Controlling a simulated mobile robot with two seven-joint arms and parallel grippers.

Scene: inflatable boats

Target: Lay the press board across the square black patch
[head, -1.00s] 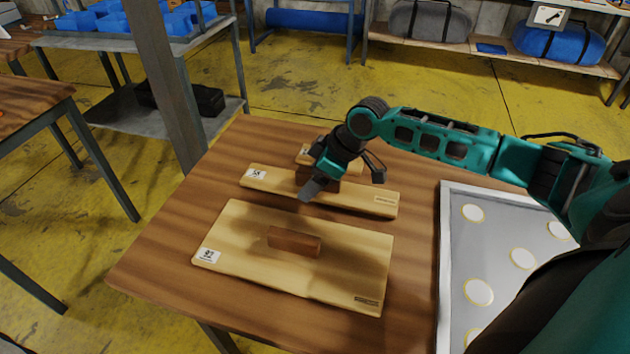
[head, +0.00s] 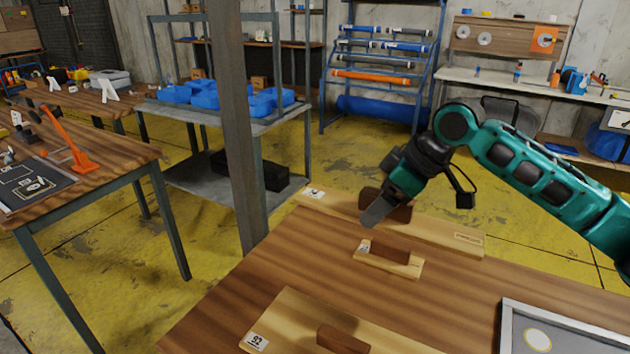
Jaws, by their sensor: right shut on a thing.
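My right gripper (head: 376,212) is shut on the dark wooden handle of a long pale press board (head: 440,230). The board seems to be held above the table; its label is at its left end. A small pale board (head: 402,267) with a brown handle lies on the table below it. A large pale board (head: 290,318) with a handle lies at the bottom, partly cut off. A dark sheet (head: 55,185) with white outlines lies on the left table; I cannot tell whether the square black patch is on it. My left gripper is out of view.
A metal post (head: 238,130) stands between the near table (head: 250,285) and the left table (head: 120,158). An orange tool (head: 75,150) stands on the left table. A grey-framed tray (head: 570,335) is at lower right. Blue bins (head: 205,97) sit on a shelf behind.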

